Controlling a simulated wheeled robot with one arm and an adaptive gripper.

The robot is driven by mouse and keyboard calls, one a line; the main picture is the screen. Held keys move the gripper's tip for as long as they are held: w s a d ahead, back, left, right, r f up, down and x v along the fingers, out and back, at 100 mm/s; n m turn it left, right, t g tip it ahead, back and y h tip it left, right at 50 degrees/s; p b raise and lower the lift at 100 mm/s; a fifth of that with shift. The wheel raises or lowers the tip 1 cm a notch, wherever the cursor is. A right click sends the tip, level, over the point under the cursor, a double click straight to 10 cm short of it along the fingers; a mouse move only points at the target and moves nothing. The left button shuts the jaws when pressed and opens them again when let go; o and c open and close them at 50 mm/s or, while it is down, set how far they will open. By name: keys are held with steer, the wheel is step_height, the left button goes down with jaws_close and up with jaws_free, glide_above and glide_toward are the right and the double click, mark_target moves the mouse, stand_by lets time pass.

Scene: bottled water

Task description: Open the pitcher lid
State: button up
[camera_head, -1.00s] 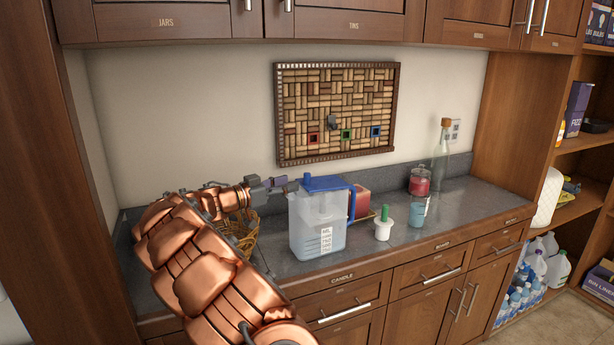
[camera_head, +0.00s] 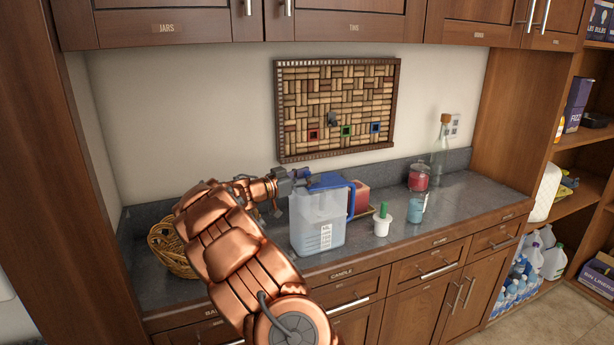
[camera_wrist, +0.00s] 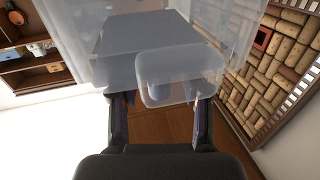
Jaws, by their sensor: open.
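The translucent pitcher (camera_head: 318,230) stands upright on the counter, with a blue lid (camera_head: 330,181) on top and a blue handle (camera_head: 352,200) on its right side. My gripper (camera_head: 299,174) is at the upper left of the pitcher, right by the left edge of the lid. In the wrist view the pitcher's clear body (camera_wrist: 75,40) fills the upper part. A rounded translucent piece (camera_wrist: 180,75) of it lies ahead of and partly between my open fingers (camera_wrist: 162,112). The blue lid is not clear there, and I cannot tell whether a finger touches the pitcher.
A wicker basket (camera_head: 172,250) stands left behind my arm. A cork board (camera_head: 337,105) hangs behind. The counter's right end is clear.

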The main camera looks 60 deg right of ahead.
jaws_close()
